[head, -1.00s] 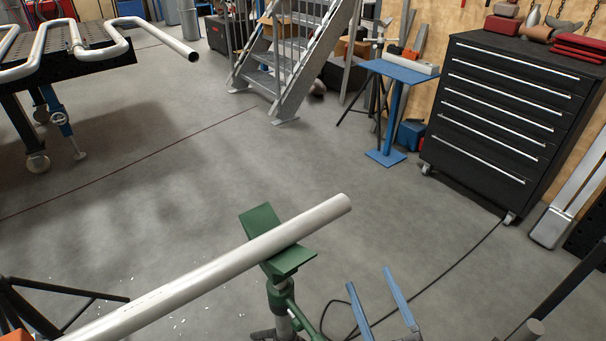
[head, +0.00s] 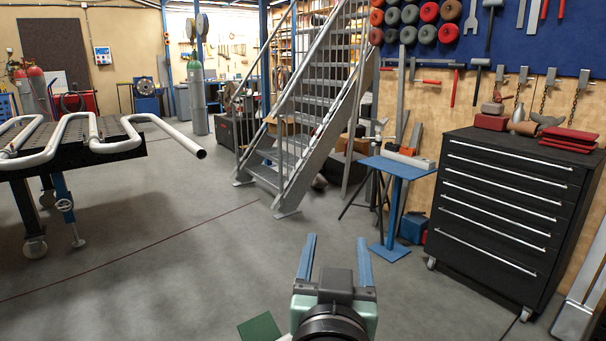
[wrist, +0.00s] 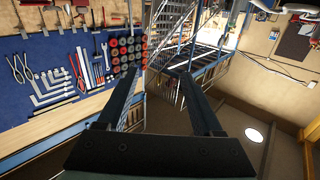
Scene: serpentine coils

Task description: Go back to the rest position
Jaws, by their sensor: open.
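My gripper (head: 336,262) shows at the bottom middle of the head view, its two blue fingers pointing up and spread apart. It is open, with nothing between the fingers. In the wrist view my gripper (wrist: 168,88) appears as two dark fingers set wide apart, with the staircase and wall behind them. A corner of the green support plate (head: 261,329) shows just left of my wrist at the bottom edge. The rest of that stand, and most of the pipe on it, are out of the head view or hidden.
A black drawer cabinet (head: 510,205) stands at the right, beside a small blue stand (head: 396,170). A metal staircase (head: 310,110) is at the back. A perforated table (head: 110,148) with a serpentine pipe (head: 93,150) is at the left. Open floor (head: 190,230) lies between.

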